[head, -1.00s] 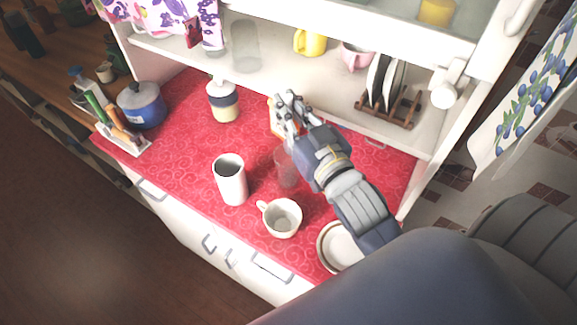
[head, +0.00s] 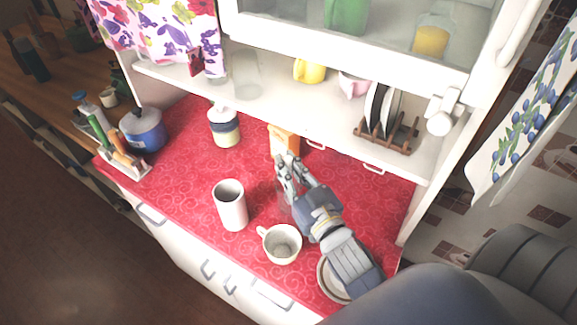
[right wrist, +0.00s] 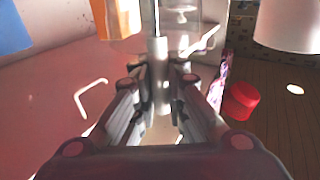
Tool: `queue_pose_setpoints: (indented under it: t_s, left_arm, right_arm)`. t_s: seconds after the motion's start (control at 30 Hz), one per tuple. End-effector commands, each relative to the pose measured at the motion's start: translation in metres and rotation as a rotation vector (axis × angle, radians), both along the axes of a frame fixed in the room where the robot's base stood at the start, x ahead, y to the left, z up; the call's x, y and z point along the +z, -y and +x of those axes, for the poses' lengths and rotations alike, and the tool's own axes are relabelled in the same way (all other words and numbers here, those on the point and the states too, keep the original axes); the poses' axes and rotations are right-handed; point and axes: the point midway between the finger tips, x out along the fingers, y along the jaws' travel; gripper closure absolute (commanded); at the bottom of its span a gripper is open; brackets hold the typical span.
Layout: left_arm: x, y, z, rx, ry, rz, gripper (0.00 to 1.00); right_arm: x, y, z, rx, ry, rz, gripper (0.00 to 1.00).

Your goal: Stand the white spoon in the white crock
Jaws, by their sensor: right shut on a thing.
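The white crock (head: 230,208) stands upright near the front edge of the red counter, its open mouth up. My right gripper (head: 287,163) is above the counter, behind and to the right of the crock and apart from it. In the right wrist view its fingers (right wrist: 158,88) are shut on a pale, narrow upright piece (right wrist: 158,60), which appears to be the white spoon. The spoon cannot be made out in the head view. My left gripper is not in view.
A white cup (head: 282,245) stands right of the crock, and a clear glass is partly hidden by my right gripper. An orange box (head: 284,140), a jar (head: 224,128) and a blue pot (head: 143,130) stand farther back. A shelf (head: 290,98) overhangs the counter's back.

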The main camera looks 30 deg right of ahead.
Motion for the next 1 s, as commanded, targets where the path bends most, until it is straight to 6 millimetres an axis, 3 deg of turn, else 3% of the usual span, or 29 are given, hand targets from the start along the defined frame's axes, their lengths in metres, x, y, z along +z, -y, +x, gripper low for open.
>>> queue_pose_setpoints:
  t_s: [0.03, 0.07, 0.13, 0.57, 1.0]
  left_arm:
    - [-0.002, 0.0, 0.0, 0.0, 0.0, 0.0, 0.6]
    - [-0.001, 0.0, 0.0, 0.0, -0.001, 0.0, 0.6]
    - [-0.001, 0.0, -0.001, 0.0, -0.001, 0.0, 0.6]
    - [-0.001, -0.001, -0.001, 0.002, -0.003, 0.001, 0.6]
    - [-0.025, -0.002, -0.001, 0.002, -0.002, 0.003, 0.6]
  right_arm:
    - [-0.003, 0.0, 0.0, 0.0, 0.0, 0.001, 1.0]
    - [-0.002, 0.0, 0.0, 0.0, 0.0, 0.001, 0.81]
    - [-0.001, 0.0, 0.0, 0.0, 0.0, 0.0, 0.68]
    - [0.0, 0.0, -0.003, -0.001, -0.002, 0.0, 0.68]
    - [-0.005, 0.0, -0.069, -0.002, -0.004, 0.001, 0.68]
